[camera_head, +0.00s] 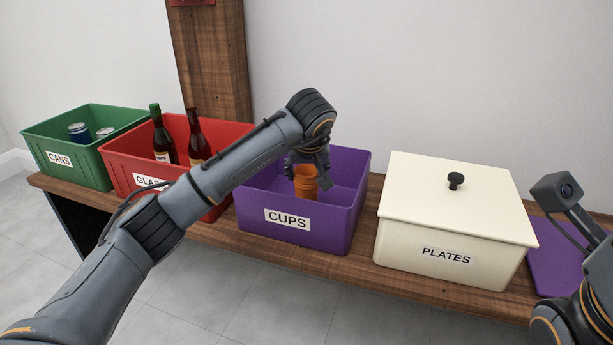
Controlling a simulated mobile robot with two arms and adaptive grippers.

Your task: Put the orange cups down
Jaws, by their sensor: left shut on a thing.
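The orange cups (306,183) look stacked in one another, upright, inside the purple bin labelled CUPS (352,212). My left gripper (308,164) is shut on the orange cups from above.
A red bin (114,168) with bottles and a green CANS bin (75,177) stand to the left. A lidded cream PLATES box (455,215) stands close on the right. A purple lid (552,262) lies beyond it. All are on a wooden bench (300,255).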

